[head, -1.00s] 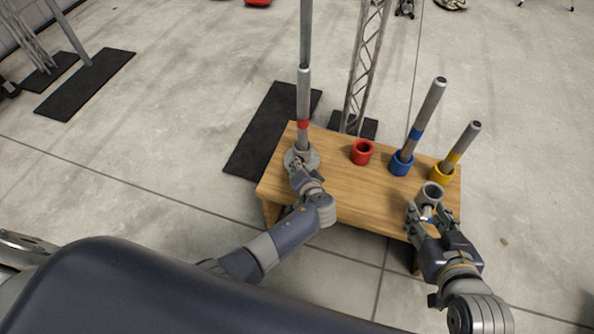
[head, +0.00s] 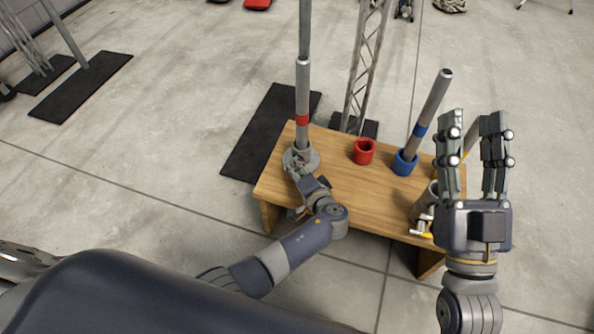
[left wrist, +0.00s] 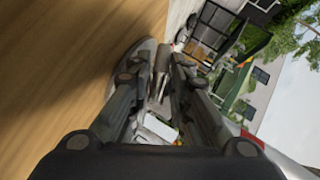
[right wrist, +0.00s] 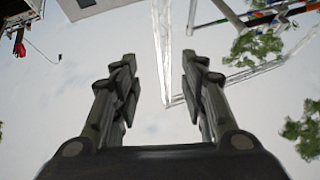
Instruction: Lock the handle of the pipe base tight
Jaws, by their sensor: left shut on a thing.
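A grey round pipe base (head: 311,158) stands at the left end of the wooden table, with a red-banded pipe (head: 302,100) upright in it. My left gripper (head: 298,168) is at the near side of this base, shut on its handle. In the left wrist view a grey cylindrical part, seemingly the handle (left wrist: 162,60), lies between the fingers; its exact angle is hard to tell. My right gripper (head: 473,125) is raised above the table's right end, fingers up, open and empty; the right wrist view also shows nothing between its fingers (right wrist: 156,65).
The wooden table (head: 345,195) also holds an empty red cup (head: 364,152) and a blue cup (head: 404,164) with a tilted blue-banded pipe (head: 430,108). A grey cup with a handle (head: 424,206) is partly hidden by my right gripper. A lattice truss (head: 366,70) stands behind.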

